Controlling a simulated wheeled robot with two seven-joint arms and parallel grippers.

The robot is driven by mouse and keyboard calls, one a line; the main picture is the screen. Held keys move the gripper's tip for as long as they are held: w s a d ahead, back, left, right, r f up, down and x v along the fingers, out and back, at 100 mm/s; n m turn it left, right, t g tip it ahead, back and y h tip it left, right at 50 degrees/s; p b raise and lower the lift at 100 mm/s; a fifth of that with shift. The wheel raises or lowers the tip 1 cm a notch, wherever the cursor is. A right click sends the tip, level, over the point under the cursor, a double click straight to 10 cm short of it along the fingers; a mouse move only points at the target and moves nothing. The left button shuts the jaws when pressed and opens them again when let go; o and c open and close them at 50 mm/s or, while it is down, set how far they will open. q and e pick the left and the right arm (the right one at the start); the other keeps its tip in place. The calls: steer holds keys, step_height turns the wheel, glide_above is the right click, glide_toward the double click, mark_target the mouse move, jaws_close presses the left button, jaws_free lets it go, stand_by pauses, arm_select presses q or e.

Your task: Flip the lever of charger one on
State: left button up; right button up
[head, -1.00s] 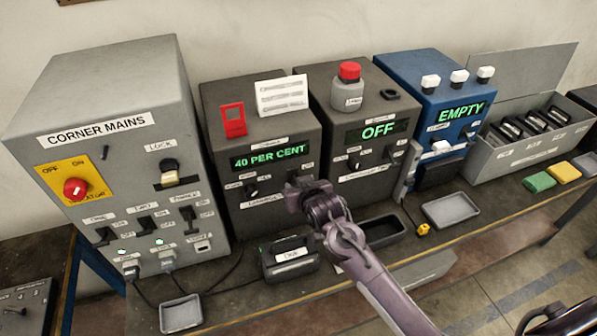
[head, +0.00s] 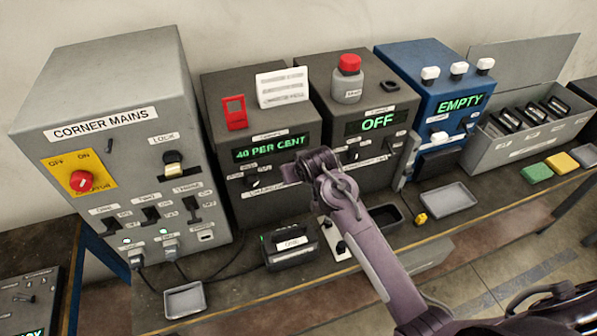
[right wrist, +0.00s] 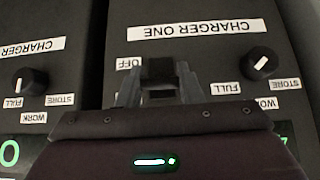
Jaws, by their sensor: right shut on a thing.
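Charger one is the dark box (head: 225,160) with a green "40 PER CENT" display. In the right wrist view, upside down, its "CHARGER ONE" label (right wrist: 188,29) and an "OFF" label (right wrist: 129,64) show. My right gripper (head: 290,173) is at the right part of this box's front. In the wrist view its fingers (right wrist: 160,84) are closed around the dark lever (right wrist: 158,69). The gripper hides most of the lever, so I cannot tell its position for sure. Charger one's knob (right wrist: 258,64) is to one side. My left gripper is not in view.
Another dark charger (head: 365,105) reading "OFF" stands close on the right, then a blue "EMPTY" box (head: 425,80). The grey corner mains cabinet (head: 110,75) stands left. A battery-like block (head: 290,245) and a grey tray (head: 184,300) lie on the bench in front.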

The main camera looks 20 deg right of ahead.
steer(key=shift+r, duration=0.1)
steer(key=o, duration=1)
steer(key=b+v, duration=0.2)
steer(key=v, duration=0.5)
steer(key=shift+s+r+b, duration=0.2)
steer(key=shift+r+b, duration=0.05)
steer(key=shift+b, duration=0.05)
